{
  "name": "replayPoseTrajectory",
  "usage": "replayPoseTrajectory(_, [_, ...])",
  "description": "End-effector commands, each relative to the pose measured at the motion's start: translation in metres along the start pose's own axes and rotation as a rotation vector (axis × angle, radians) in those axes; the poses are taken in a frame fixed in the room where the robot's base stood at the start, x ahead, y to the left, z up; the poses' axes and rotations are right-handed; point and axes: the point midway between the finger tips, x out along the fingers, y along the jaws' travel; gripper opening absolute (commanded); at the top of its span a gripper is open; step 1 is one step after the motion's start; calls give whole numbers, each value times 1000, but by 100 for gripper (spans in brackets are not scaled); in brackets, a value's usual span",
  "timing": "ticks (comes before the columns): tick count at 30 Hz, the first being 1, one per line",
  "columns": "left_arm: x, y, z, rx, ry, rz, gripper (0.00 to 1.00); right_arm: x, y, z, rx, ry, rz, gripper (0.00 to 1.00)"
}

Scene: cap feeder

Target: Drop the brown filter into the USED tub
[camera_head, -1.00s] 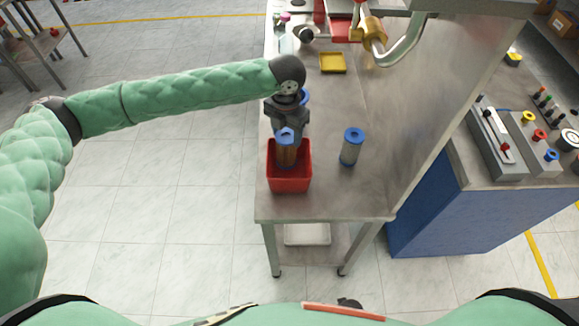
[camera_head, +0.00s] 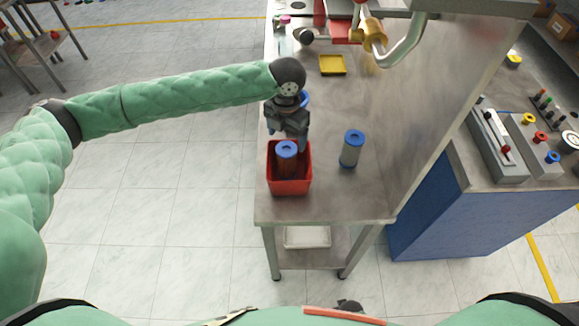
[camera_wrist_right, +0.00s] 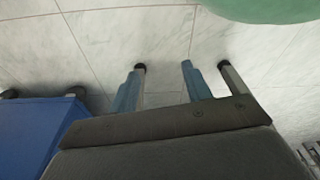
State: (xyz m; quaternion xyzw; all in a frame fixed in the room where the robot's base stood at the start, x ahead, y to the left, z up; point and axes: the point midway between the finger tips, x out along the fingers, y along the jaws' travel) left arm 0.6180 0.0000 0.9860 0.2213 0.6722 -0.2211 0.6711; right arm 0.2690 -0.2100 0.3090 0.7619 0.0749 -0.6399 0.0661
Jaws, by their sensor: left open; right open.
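The brown filter (camera_head: 287,163) with a blue ring cap stands inside the red tub (camera_head: 290,187) near the front of the steel bench. Any lettering on the tub cannot be read. My left gripper (camera_head: 288,143) is open just above and behind the filter, over the tub's back part, and holds nothing. A second filter, pale grey with a blue cap (camera_head: 351,148), stands upright on the bench to the right of the tub. My right gripper (camera_wrist_right: 158,85) shows in the right wrist view, open and empty, with floor tiles behind it.
A yellow tray (camera_head: 332,65) lies farther back on the steel bench (camera_head: 340,202). A curved metal pipe with a brass fitting (camera_head: 374,32) hangs over the bench's back right. A blue cabinet (camera_head: 470,215) with control boxes stands to the right. The bench's front right is clear.

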Motion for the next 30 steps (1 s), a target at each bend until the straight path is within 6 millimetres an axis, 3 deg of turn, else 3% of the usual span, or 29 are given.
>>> replayPoseTrajectory(16, [-67, 0, 1, 0, -3, 1, 80, -48, -18, -30, 15, -24, -24, 49])
replayPoseTrajectory(30, [-74, 0, 0, 0, -1, 0, 80, -53, -18, -33, 16, -29, -25, 49])
